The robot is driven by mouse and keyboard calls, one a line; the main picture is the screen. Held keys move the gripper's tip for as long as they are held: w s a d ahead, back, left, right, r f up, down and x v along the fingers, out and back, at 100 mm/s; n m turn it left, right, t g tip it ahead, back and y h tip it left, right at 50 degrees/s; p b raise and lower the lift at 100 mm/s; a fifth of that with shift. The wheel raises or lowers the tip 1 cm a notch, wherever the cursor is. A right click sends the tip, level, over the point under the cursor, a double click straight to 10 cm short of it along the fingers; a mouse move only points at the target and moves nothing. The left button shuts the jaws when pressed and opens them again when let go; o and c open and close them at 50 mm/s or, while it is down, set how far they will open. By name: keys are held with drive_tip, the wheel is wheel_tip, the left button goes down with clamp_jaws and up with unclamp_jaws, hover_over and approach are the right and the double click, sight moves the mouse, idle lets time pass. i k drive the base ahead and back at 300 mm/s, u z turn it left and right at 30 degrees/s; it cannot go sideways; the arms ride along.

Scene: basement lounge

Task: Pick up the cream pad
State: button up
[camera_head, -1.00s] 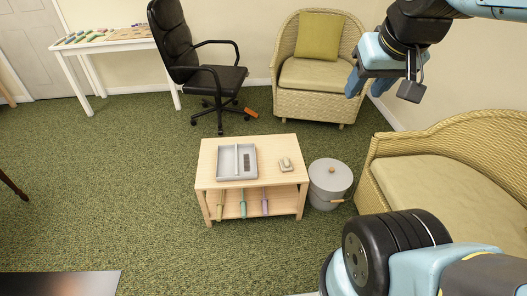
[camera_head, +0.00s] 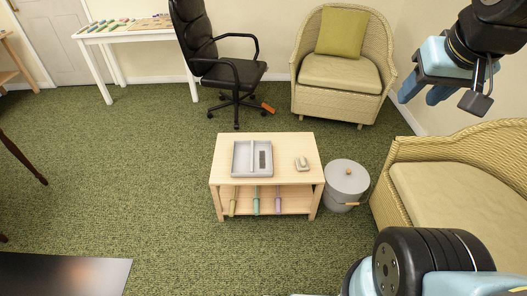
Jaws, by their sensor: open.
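A small cream item (camera_head: 302,163), which looks like the cream pad, lies on the right part of the low wooden table's top (camera_head: 223,148). It is small in view, and its detail is hard to make out. Nothing hides the pad.
A grey divided tray (camera_head: 240,171) with a dark item sits left of the pad. Several handled tools lie on the lower shelf (camera_head: 295,203). A grey lidded bin (camera_head: 347,183) stands right of the table.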

sight(302, 165)
drive_tip(key=u, duration=0.5)
drive_tip(key=i, duration=0.25)
drive_tip(key=u, duration=1.1)
drive_tip(key=i, duration=0.85)
drive_tip(key=z, duration=1.1)
drive_tip(key=i, duration=0.3)
